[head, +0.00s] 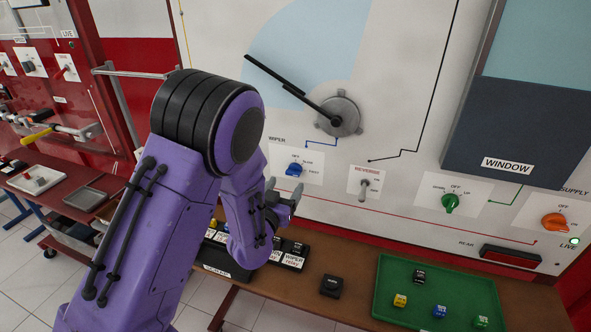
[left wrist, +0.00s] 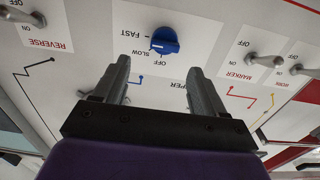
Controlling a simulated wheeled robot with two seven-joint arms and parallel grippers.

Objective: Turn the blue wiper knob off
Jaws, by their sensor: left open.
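The blue wiper knob (head: 294,169) sits on a white label plate on the upright panel, below the wiper dial. In the left wrist view, upside down, the blue knob (left wrist: 164,40) has OFF, SLOW and FAST printed around it. Its white mark is on the side towards SLOW and OFF; I cannot tell exactly which it points at. My left gripper (head: 284,194) is just below and in front of the knob, apart from it. In the left wrist view my left gripper (left wrist: 160,70) is open and empty, fingers either side below the knob. My right gripper is not in view.
A REVERSE toggle (head: 364,189) is close to the right of the knob. Further right are a green window knob (head: 450,203) and an orange supply knob (head: 554,222). A MARKER toggle (left wrist: 264,60) shows in the left wrist view. Below, a green tray (head: 390,298) lies on the bench.

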